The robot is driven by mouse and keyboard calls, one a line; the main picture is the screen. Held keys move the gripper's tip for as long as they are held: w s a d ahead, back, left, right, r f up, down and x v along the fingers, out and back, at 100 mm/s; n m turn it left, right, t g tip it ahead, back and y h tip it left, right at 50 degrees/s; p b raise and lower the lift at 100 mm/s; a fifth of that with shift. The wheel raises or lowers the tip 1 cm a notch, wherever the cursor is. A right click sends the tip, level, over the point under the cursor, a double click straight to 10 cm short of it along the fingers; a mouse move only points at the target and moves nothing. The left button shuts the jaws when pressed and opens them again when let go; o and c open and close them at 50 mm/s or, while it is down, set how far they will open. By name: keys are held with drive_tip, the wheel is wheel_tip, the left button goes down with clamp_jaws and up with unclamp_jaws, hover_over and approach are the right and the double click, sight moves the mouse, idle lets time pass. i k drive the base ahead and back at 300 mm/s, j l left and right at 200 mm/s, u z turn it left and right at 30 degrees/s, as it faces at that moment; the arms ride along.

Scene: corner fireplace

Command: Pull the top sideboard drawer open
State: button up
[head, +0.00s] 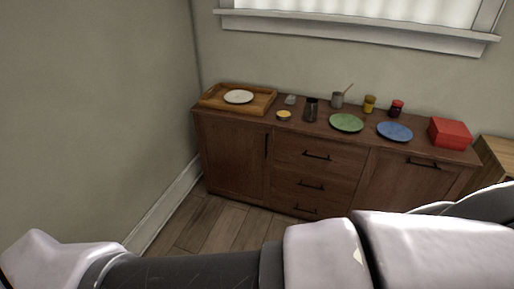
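The wooden sideboard (234,158) stands against the wall under the window. Its middle column has three stacked drawers with dark bar handles. The top drawer (340,160) looks shut, flush with the front, and its handle (316,155) is in plain view. The two lower drawers also look shut; the lowest is partly hidden by my arm. My arm crosses the bottom of the head view, between the camera and the sideboard. My gripper cannot be made out in this view.
On the sideboard top are a wooden tray (262,106) with a white plate (238,96), a green plate (346,122), a blue plate (394,131), a red box (450,133), jars and small vessels. Bare floor (215,225) shows front left. A wooden box (496,160) stands at right.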

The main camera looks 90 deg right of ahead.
sight(345, 158)
drive_tip(key=z, duration=3.65)
drive_tip(key=i+j+z, duration=0.15)
drive_tip(key=i+j, duration=0.3)
drive_tip(key=i+j+z, duration=0.15)
drive_tip(key=i+j, duration=0.35)
drive_tip(key=i+j+z, duration=0.15)
drive_tip(key=i+j, duration=0.3)
drive_tip(key=i+j+z, duration=0.15)
drive_tip(key=i+j, duration=0.25)
drive_tip(key=j, duration=0.3)
